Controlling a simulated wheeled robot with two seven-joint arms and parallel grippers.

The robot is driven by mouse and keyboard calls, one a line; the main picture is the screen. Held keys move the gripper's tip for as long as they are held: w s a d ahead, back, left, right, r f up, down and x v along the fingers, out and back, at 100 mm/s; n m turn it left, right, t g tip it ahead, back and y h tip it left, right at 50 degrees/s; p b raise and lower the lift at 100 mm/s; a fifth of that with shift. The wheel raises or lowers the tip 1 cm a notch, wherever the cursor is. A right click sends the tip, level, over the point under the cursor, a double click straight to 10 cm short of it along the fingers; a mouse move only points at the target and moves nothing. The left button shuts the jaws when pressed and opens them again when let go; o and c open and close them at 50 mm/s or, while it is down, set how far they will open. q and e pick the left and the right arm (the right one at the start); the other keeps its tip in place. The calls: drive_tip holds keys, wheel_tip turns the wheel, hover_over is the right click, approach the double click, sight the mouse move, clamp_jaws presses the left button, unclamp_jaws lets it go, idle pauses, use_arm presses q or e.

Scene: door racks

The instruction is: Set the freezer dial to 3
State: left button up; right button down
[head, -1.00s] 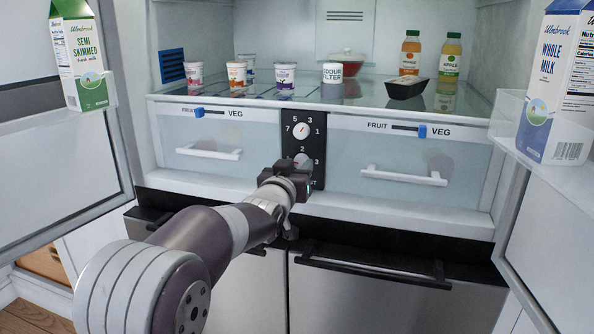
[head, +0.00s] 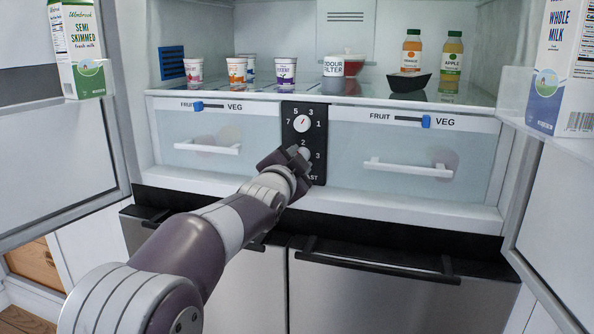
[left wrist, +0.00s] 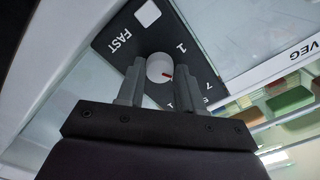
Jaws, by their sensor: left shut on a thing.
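The freezer dial (left wrist: 159,66) is the lower, pale round knob on a black control panel (head: 289,124) between two drawers. In the head view my left gripper (head: 298,157) covers most of it; the 2 shows above it and the 3 to its right. In the left wrist view the fingers of my left gripper (left wrist: 159,76) are on either side of the knob, shut on it. Its red mark points away from the FAST label, to the upper dial's side. The upper dial (head: 302,123) has its own scale. My right gripper is not in view.
Drawers with white handles (head: 207,148) (head: 408,170) flank the panel. A glass shelf above holds pots and juice bottles (head: 411,53). Open doors carry milk cartons (head: 77,48) (head: 563,70) at both sides. Dark handles (head: 375,265) run below.

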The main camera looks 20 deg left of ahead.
use_arm(q)
drive_tip(key=m+b, duration=0.1)
drive_tip(key=m, duration=0.1)
drive_tip(key=m+b, duration=0.2)
drive_tip(key=m, duration=0.1)
drive_tip(key=shift+f+m, duration=0.2)
drive_tip(key=shift+m, duration=0.1)
drive_tip(key=m+b, duration=0.1)
drive_tip(key=m, duration=0.3)
drive_tip(key=shift+r+m+b, duration=0.1)
drive_tip(key=shift+m+b, duration=0.2)
drive_tip(key=shift+b, duration=0.05)
drive_tip(key=m, duration=0.3)
drive_tip(key=shift+m+b, duration=0.3)
drive_tip(key=m, duration=0.3)
drive_tip(key=shift+r+m, duration=0.1)
drive_tip(key=shift+m, duration=0.2)
drive_tip(key=m, duration=0.6)
drive_tip(key=shift+d+b, duration=0.1)
drive_tip(key=shift+b, duration=0.3)
drive_tip(key=shift+m, duration=0.4)
drive_tip(key=o, duration=1)
